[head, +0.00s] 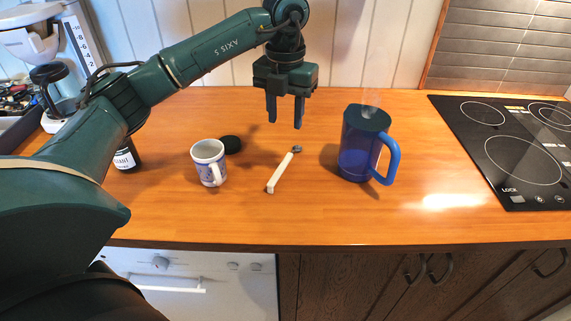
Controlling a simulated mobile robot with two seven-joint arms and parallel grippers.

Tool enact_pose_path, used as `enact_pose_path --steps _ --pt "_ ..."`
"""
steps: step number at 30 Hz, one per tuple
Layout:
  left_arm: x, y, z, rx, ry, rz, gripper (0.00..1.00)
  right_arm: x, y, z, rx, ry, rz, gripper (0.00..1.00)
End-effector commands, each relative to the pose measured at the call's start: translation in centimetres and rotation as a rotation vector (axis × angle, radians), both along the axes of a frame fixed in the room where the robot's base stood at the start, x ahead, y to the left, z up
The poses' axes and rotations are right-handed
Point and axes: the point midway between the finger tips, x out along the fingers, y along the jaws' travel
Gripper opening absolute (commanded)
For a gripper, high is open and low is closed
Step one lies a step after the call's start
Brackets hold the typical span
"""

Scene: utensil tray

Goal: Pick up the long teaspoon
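The long teaspoon (281,174) lies flat on the wooden counter, with a white handle toward the front and a small dark grey bowl at the back right end. My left gripper (285,124) points down above and behind the spoon. Its two fingers are apart with nothing between them. It does not touch the spoon. My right gripper is not in the head view.
A white and blue mug (207,165) stands left of the spoon, with a dark round lid (231,144) behind it. A blue pitcher (358,148) stands to the right. A black hob (510,150) is at the far right. The front counter (330,215) is clear.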

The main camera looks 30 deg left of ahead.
Motion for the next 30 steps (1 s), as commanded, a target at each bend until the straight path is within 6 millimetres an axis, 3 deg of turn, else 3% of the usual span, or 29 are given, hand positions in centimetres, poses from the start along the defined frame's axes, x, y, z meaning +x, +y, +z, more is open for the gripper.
enact_pose_path --steps 9,17,25,30 --pt "-0.2 0.0 -5.8 -0.001 0.005 -0.004 0.40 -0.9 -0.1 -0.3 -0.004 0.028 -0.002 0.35" --pt "-0.3 0.1 -7.8 -0.002 0.005 -0.005 0.40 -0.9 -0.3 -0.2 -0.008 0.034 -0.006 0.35" --pt "-0.7 0.3 -11.6 -0.004 0.003 -0.005 0.40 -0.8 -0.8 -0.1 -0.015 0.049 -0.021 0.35" --pt "-0.7 0.3 -12.3 -0.004 0.001 -0.006 0.40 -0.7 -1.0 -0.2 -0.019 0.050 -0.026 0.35"
